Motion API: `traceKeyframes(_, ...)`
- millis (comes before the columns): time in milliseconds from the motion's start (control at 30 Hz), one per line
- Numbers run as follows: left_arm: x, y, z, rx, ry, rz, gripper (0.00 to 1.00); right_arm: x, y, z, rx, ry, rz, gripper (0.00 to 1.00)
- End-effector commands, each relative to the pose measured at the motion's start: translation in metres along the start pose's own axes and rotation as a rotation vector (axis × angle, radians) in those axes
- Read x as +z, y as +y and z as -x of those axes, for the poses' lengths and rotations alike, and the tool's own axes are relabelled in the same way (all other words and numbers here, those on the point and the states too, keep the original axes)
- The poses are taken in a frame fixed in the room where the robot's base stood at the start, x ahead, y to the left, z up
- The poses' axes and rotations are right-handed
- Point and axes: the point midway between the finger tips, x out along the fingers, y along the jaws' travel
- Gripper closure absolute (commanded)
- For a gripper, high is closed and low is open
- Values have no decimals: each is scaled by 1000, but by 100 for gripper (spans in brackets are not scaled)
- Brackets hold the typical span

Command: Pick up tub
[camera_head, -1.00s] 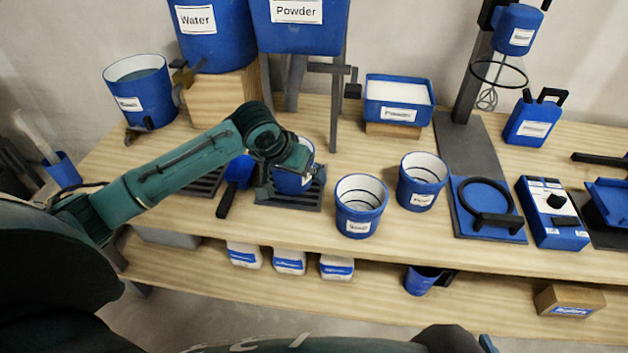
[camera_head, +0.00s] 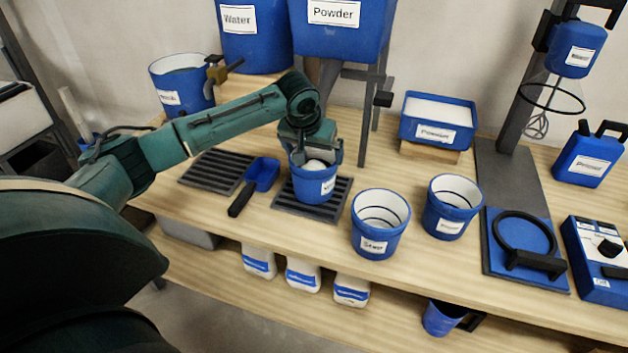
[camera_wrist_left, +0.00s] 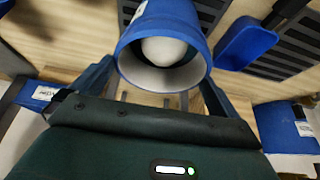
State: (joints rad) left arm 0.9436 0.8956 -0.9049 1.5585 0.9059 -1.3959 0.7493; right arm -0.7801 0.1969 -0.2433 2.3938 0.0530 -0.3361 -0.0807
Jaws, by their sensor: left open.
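A blue tub (camera_head: 314,187) with a white label stands upright on a dark slatted grate (camera_head: 343,196) on the bench. A pale rounded thing shows inside it. My left gripper (camera_head: 316,152) is open at the tub's rim from above and behind, hiding part of the rim. In the left wrist view the tub (camera_wrist_left: 165,30) lies between the two spread fingers, with its open mouth facing the palm; I cannot tell whether they touch it. Two more open blue tubs, one labelled tub (camera_head: 378,240) and another labelled tub (camera_head: 446,222), stand to the right. My right gripper is out of view.
A blue scoop (camera_head: 262,174) lies left of the tub beside a second grate (camera_head: 208,170). A metal stand leg (camera_head: 365,125) rises behind right. A blue powder tray (camera_head: 437,137) is farther back. White containers (camera_head: 303,274) stand on the lower shelf.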

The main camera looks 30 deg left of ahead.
Motion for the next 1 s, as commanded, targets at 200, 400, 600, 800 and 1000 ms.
traceKeyframes(200,4,-2,-23,-2,0,0,0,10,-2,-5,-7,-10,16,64)
traceKeyframes(400,6,-2,-50,-1,0,1,0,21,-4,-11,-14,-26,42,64)
traceKeyframes(600,5,-2,-55,0,2,0,0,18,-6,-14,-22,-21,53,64)
traceKeyframes(800,5,-2,-54,-1,2,0,7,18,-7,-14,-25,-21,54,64)
traceKeyframes(1000,6,-2,-54,-1,2,0,23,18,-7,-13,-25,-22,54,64)
